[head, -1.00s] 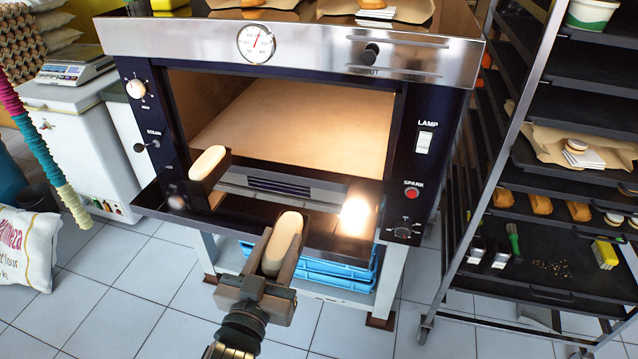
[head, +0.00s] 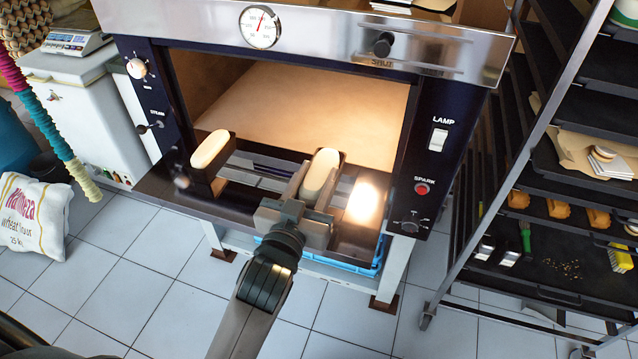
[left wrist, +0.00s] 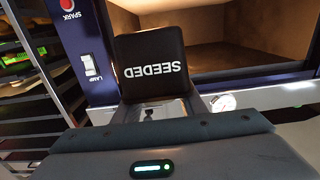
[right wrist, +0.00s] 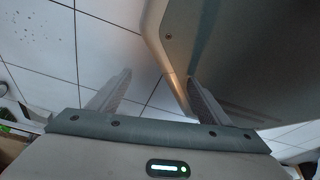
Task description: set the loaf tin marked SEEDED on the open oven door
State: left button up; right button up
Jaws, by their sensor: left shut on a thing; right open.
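The loaf tin marked SEEDED (left wrist: 153,65) is dark, and its white lettering shows upside down in the left wrist view. In the head view this tin (head: 320,180) holds a pale loaf. My left gripper (head: 305,196) is shut on it from the near side. The tin is over the open oven door (head: 245,208), right of its middle; I cannot tell whether it touches. The tin and gripper hide part of the door. My right gripper (right wrist: 155,88) is open and empty above the floor in the right wrist view.
Another dark tin with a pale loaf (head: 210,150) stands on the left end of the door. A bright lamp glare (head: 362,203) lies on the door's right part. A rack of trays (head: 540,285) stands to the right. Blue crates (head: 345,268) sit below the door.

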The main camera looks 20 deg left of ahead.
pick_arm(q)
jog(key=w+a+f+p, duration=0.1)
jog(key=w+a+f, duration=0.2)
jog(key=w+f, duration=0.3)
jog(key=shift+w+a+f, duration=0.15)
jog(key=shift+w+f, duration=0.2)
jog(key=shift+w, duration=2.05)
pick_arm(e)
jog(key=shift+g, duration=0.8)
jog(key=shift+s+d+f, duration=0.1)
jog(key=shift+s+d, duration=0.3)
jog(key=shift+s, duration=0.5)
jog(key=shift+s+d+f, duration=0.1)
jog(key=shift+s+d, duration=0.25)
jog(key=shift+s, duration=0.55)
jog(key=shift+s+d, duration=0.4)
jog(key=shift+s, duration=0.5)
jog(key=shift+w, duration=0.1)
pick_arm(q)
notch_tip(320, 180, down, 3)
jog(key=shift+f+p, duration=0.15)
jog(key=shift+p, duration=0.3)
jog(key=shift+f, duration=0.35)
pick_arm(e)
jog(key=shift+s+d+g+h, duration=0.15)
jog(key=shift+s+d, duration=0.05)
jog(key=shift+s, duration=0.35)
jog(key=shift+s+d+g+h, duration=0.15)
jog(key=shift+s, duration=0.4)
jog(key=shift+w, duration=0.15)
